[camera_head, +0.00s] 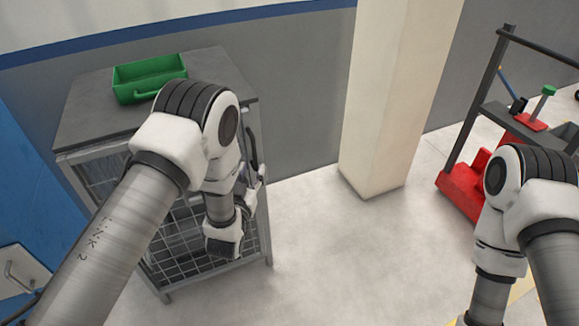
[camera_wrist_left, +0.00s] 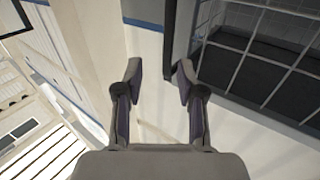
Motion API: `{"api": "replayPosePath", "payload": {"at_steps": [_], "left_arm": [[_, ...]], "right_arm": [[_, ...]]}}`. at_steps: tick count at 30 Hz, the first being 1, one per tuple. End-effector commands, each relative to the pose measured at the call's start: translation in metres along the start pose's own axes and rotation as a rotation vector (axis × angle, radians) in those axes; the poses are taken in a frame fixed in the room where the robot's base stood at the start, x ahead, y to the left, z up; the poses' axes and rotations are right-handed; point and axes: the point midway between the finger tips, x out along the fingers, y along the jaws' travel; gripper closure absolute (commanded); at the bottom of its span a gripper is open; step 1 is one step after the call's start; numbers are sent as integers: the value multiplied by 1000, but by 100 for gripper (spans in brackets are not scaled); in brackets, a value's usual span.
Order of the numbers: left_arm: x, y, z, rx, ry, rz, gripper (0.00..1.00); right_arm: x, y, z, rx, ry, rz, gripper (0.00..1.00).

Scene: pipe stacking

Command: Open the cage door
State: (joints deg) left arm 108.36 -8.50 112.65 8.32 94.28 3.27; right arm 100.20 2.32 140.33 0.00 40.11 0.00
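The cage (camera_head: 85,122) stands at the left in the head view, with a solid grey top and wire mesh sides. Its mesh front appears closed, though my left arm covers much of it. My left gripper (camera_head: 252,186) is by the cage's right front edge. In the left wrist view the gripper (camera_wrist_left: 159,72) is open, with nothing clearly held between its fingers. A dark upright bar (camera_wrist_left: 169,35) stands close to the right finger, beside the mesh (camera_wrist_left: 255,60); I cannot tell whether they touch. My right gripper is out of view.
A green open box (camera_head: 150,77) sits on the cage top. A cream pillar (camera_head: 385,100) stands right of the cage, and a red and dark cart (camera_head: 462,185) stands at the far right. The floor (camera_head: 345,260) between is clear.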

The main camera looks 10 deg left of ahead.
Motion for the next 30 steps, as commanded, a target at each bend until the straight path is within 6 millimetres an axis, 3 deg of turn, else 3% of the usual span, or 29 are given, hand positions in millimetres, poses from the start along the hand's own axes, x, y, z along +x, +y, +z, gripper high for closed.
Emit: {"api": "replayPosePath", "payload": {"at_steps": [13, 22, 26, 30], "left_arm": [[70, -1, -1, -1, -1, -2, 61], [77, -1, 0, 0, -4, -1, 61], [76, -1, 0, 0, -4, -1, 100], [76, -1, 0, 0, -4, -1, 100]], "right_arm": [[-1, 0, 0, 0, 1, 0, 100], [-1, 0, 0, -1, 0, 0, 100], [-1, 0, 0, -1, 1, 0, 100], [-1, 0, 0, -1, 1, 0, 100]]}}
